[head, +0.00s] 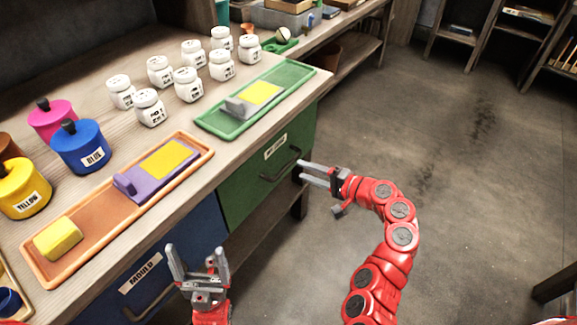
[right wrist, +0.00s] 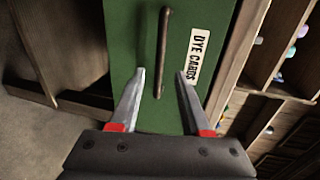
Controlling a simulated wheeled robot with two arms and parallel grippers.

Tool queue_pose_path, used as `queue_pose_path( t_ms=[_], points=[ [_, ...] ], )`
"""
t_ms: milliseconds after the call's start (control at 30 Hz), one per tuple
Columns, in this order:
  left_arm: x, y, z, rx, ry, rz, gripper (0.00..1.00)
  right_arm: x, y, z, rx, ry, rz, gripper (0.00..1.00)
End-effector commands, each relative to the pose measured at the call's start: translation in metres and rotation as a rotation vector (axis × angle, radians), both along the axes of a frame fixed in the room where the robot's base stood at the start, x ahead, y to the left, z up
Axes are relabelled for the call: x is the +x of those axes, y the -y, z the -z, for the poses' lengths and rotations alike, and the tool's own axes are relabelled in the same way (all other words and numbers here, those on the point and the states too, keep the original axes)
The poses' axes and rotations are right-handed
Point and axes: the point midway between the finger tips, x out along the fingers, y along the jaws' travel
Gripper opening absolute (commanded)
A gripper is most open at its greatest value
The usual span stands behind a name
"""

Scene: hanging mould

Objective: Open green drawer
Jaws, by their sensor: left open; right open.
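The green drawer (head: 240,190) is shut, under the worktop to the right of a blue drawer. Its dark bar handle (head: 280,171) runs across the front below a white label. In the right wrist view the drawer front (right wrist: 130,60) shows its handle (right wrist: 162,50) and the label "DYE CARDS" (right wrist: 200,55). My right gripper (head: 302,172) is open and empty, just in front of the drawer near the handle's right end. In the wrist view the handle lies between the lines of its two fingers, apart from them. My left gripper (head: 196,262) is open and empty, in front of the blue drawer.
The blue drawer (head: 185,262) is labelled "MOULD". On the worktop (head: 85,85) stand a green tray (head: 290,75), an orange tray (head: 100,205), coloured pots such as a blue pot (head: 80,148), and several white jars. The floor (head: 450,180) to the right is clear.

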Motion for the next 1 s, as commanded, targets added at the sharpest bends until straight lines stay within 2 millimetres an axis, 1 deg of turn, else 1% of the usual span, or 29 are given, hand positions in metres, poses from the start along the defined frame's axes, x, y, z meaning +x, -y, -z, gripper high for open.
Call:
queue_pose_path(
  t_ms=[33, 100, 200, 300, 500, 733, 767, 800, 867, 1000],
  points=[
    [0.0, 0.0, 0.002, 0.0, 0.0, 0.0, 0.91, 0.005, -0.012, 0.004, -0.001, -0.002, -0.007, 0.47],
    [0.0, 0.0, 0.004, 0.0, 0.0, 0.0, 0.91, 0.014, -0.023, 0.007, 0.0, -0.002, -0.006, 0.47],
    [0.0, 0.0, 0.005, 0.0, 0.0, 0.0, 0.91, 0.024, -0.037, 0.011, 0.0, -0.003, -0.007, 0.47],
    [0.0, 0.0, 0.007, 0.0, 0.0, 0.0, 0.91, 0.032, -0.045, 0.012, -0.001, -0.001, -0.002, 0.47],
    [0.0, 0.0, 0.007, 0.0, 0.0, 0.0, 0.91, 0.038, -0.053, 0.015, 0.0, -0.002, -0.001, 0.47],
    [0.0, 0.0, 0.007, 0.0, 0.0, 0.0, 0.91, 0.038, -0.054, 0.015, 0.0, -0.001, 0.0, 0.47],
    [0.0, 0.0, 0.007, 0.0, 0.0, 0.0, 0.91, 0.038, -0.054, 0.015, 0.0, -0.001, 0.0, 0.44],
    [0.0, 0.0, 0.007, 0.0, 0.0, 0.0, 0.91, 0.038, -0.053, 0.015, 0.0, -0.001, 0.0, 0.36],
    [0.0, 0.0, 0.007, 0.0, 0.0, 0.0, 0.91, 0.038, -0.053, 0.014, 0.0, -0.001, 0.0, 0.26],
    [0.0, 0.0, 0.007, 0.0, 0.0, 0.0, 0.91, 0.038, -0.053, 0.014, 0.0, -0.001, 0.0, 0.0]
  ],
)
